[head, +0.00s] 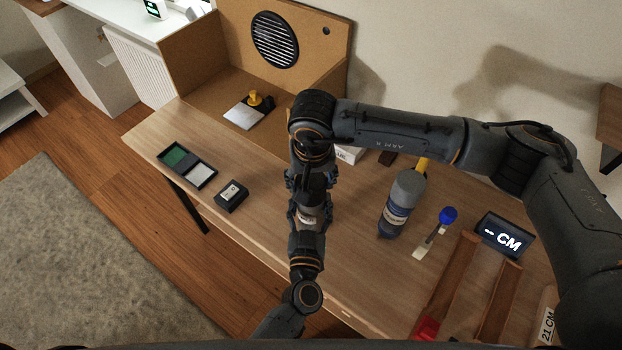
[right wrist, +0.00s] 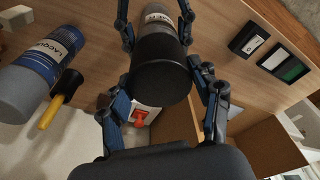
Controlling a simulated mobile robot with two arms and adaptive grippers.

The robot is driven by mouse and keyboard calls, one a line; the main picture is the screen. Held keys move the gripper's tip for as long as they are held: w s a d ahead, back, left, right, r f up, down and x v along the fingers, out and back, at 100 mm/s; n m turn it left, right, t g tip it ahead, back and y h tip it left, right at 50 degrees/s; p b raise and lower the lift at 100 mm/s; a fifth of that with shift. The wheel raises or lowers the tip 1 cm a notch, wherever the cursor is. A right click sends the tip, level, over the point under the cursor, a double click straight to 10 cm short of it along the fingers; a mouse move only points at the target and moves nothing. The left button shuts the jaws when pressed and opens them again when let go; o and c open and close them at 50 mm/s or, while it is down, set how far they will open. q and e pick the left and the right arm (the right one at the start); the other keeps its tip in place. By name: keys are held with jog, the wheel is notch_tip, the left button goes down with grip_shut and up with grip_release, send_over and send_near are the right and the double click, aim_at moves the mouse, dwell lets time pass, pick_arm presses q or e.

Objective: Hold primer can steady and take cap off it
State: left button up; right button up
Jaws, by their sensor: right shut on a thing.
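The primer can (head: 308,218) is between my two grippers in the middle of the head view, mostly hidden by them. In the right wrist view, its pale labelled body (right wrist: 160,14) shows behind a large dark cap (right wrist: 161,72). My right gripper (head: 311,190) comes down from above and is shut on the cap, with fingers on both sides of it. My left gripper (head: 306,226) comes from the front edge. Its fingers flank the can body and appear shut on it. Whether the cap has parted from the can cannot be told.
A lacquer can (head: 397,203) stands to the right, near a blue-headed tool (head: 448,216). A CM display (head: 503,236) and wooden rails (head: 444,285) lie farther right. A black box (head: 232,196) and green-and-white case (head: 187,165) lie left. The table's front edge is close.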

aim_at(311, 180)
jog(key=shift+r, duration=0.25)
dwell(0.7)
jog(key=shift+r, duration=0.85)
jog(key=shift+r, duration=2.05)
pick_arm(q)
jog(key=o, duration=1.8)
jog(key=shift+c, duration=0.2)
